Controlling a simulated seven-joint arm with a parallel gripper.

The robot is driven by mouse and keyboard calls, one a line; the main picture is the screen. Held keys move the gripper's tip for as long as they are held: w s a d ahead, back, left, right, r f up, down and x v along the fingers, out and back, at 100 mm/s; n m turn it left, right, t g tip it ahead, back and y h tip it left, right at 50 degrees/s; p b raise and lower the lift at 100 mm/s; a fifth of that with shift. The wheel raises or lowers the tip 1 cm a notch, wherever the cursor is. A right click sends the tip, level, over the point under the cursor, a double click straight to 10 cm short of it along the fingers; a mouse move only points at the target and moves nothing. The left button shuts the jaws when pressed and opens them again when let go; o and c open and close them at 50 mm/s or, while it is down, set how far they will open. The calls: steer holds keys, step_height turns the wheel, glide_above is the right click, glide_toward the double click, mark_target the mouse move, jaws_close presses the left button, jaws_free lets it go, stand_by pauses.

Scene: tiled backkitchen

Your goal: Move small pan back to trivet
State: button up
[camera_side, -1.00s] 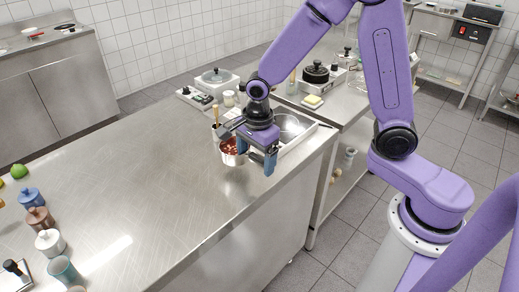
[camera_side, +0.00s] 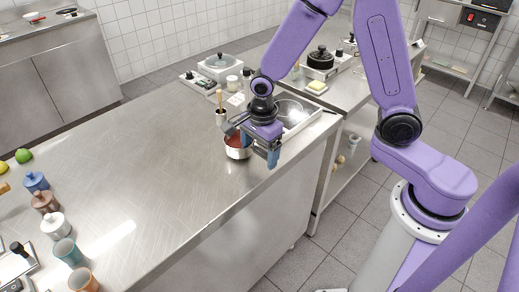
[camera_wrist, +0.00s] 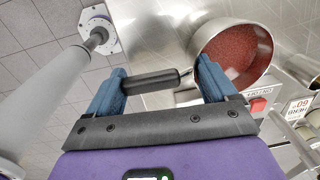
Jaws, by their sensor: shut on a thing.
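The small pan (camera_side: 238,150) is a metal pan with red contents and a dark handle. In the side view it is at the right end of the steel counter, below my gripper (camera_side: 259,157). Whether it touches the counter I cannot tell. In the wrist view, the small pan (camera_wrist: 234,58) is at upper right, and its dark handle lies between the blue fingers of my gripper (camera_wrist: 160,82). My gripper is shut on the pan by this handle. I cannot make out a trivet in either view.
A white-edged tray or basin (camera_side: 302,121) is behind my gripper at the counter's right end. Several jars and cups line the near left. The middle counter is clear.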

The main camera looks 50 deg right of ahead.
steer(key=shift+f, duration=0.1)
stand_by(0.3)
steer(key=o, duration=1.3)
steer(key=shift+r, duration=3.5)
steer(key=shift+s+r+n, duration=0.15)
steer(key=shift+s+n, duration=0.3)
steer(key=shift+n, duration=0.15)
steer(key=s+d+r+n, duration=0.2)
steer(key=s+n, duration=0.9)
steer(key=n, duration=0.3)
steer(key=s+d+r+n, duration=0.2)
steer(key=s+d+n, duration=0.1)
steer(key=s+n, duration=0.8)
steer(key=n, duration=0.4)
steer(key=shift+d+g, duration=0.15)
steer(key=shift+g, duration=0.15)
